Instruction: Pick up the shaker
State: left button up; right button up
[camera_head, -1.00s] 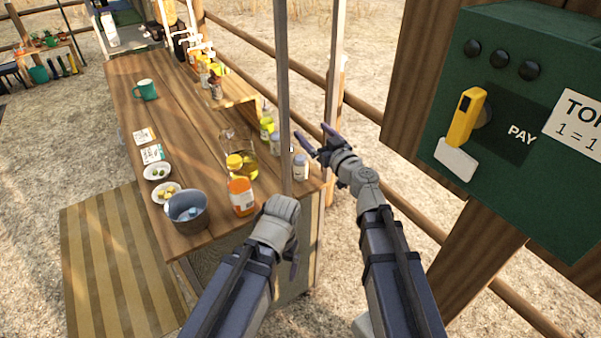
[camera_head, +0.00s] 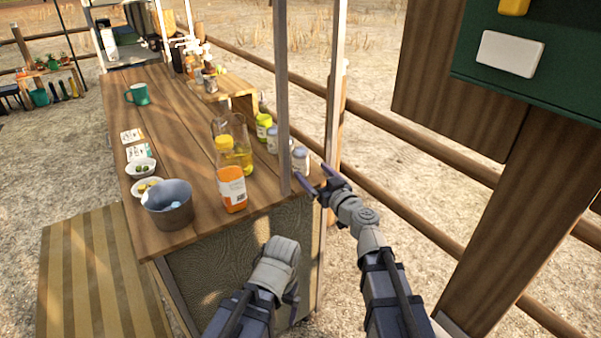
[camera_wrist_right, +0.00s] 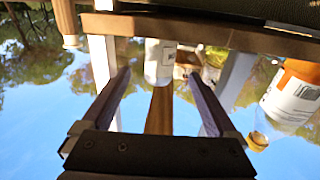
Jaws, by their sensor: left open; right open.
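The likely shaker is a small white container with a grey lid (camera_head: 301,161), upright at the counter's right edge behind a thin post. A similar container (camera_head: 273,140) stands just behind it. My right gripper (camera_head: 314,177) is open and empty, close in front of the shaker at the counter corner. In the right wrist view, which looks upside down, a white container (camera_wrist_right: 159,62) shows between and beyond the open fingers (camera_wrist_right: 158,82), apart from them. My left gripper (camera_head: 291,294) is open and low in front of the counter; its fingers are partly hidden.
The thin post (camera_head: 283,100) rises beside the shaker. An orange-labelled bottle (camera_head: 232,188), a glass jug (camera_head: 240,150) and a grey pot (camera_head: 168,212) stand on the wooden counter (camera_head: 180,115). A wooden fence (camera_head: 400,140) runs at right.

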aim_at(304, 164)
jog(key=shift+x, duration=4)
pick_arm(q)
jog(key=shift+f, duration=0.1)
pick_arm(e)
jog(key=shift+s+f, duration=0.1)
jog(key=shift+f, duration=0.05)
jog(key=shift+c, duration=0.4)
grip_shut()
pick_arm(q)
jog(key=shift+r, duration=0.2)
pick_arm(e)
jog(key=shift+r, duration=0.2)
